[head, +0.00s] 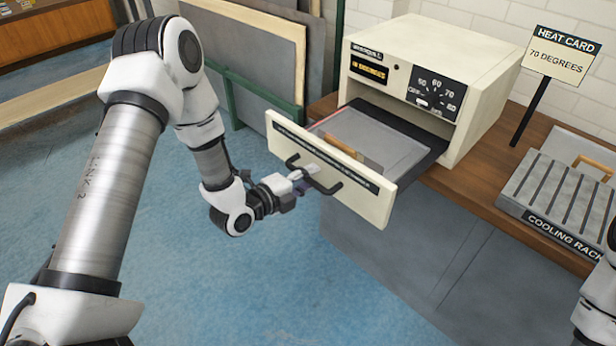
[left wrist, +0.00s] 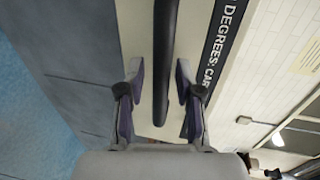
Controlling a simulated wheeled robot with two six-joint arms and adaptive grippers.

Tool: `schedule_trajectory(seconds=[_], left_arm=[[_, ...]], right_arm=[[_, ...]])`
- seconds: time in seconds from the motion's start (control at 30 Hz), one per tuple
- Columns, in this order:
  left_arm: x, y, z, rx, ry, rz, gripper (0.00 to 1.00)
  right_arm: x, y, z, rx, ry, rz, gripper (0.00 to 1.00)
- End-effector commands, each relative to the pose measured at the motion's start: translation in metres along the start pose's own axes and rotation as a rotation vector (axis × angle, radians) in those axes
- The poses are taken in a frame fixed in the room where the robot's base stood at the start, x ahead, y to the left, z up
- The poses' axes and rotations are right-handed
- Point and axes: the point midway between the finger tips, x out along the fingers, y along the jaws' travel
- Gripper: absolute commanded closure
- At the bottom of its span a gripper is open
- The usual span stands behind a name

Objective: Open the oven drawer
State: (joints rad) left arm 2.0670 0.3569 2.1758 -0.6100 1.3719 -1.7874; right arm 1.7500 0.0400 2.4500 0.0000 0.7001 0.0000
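The cream oven (head: 430,75) stands on the wooden counter. Its drawer (head: 376,201) is pulled well out, with a dark handle (head: 333,187) across the front panel. My left gripper (head: 303,180) is at the handle. In the left wrist view the handle bar (left wrist: 165,60) runs between the two fingertips of my left gripper (left wrist: 160,82). The fingers are apart, with a gap showing beside the bar. Inside the drawer lie a grey plate (head: 375,139) and a brown piece (head: 340,153), partly hidden by the front panel. My right gripper is out of view.
A grey cooling rack (head: 560,190) and a heat card sign (head: 562,54) reading 70 degrees stand right of the oven. Boards lean in a green rack (head: 262,92) on the left. Blue floor lies clear before the counter.

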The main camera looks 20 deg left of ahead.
Motion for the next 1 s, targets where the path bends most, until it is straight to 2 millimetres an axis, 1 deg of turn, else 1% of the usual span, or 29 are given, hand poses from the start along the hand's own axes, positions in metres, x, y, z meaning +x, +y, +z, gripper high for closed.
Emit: schedule_trajectory(seconds=[0.27,0.37,0.47,0.63,0.8,0.9,1.0], left_arm=[[0.0,-0.001,0.0,0.0,-0.001,-0.002,0.59],[-0.006,-0.001,0.001,-0.001,-0.002,-0.001,0.59],[-0.021,-0.001,0.002,-0.005,-0.005,-0.001,0.59],[-0.063,-0.001,0.002,-0.011,-0.006,-0.004,0.59],[-0.096,-0.001,0.002,-0.008,-0.006,-0.004,0.59],[-0.108,0.0,0.002,-0.007,-0.006,-0.001,0.59],[-0.116,0.0,0.001,-0.004,-0.003,-0.001,0.59]], right_arm=[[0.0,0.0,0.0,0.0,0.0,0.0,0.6],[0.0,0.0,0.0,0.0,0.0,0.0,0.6],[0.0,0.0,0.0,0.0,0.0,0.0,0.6],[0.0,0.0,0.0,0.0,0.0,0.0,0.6],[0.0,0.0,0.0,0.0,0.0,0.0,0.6],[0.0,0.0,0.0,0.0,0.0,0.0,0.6],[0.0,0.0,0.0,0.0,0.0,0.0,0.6]])
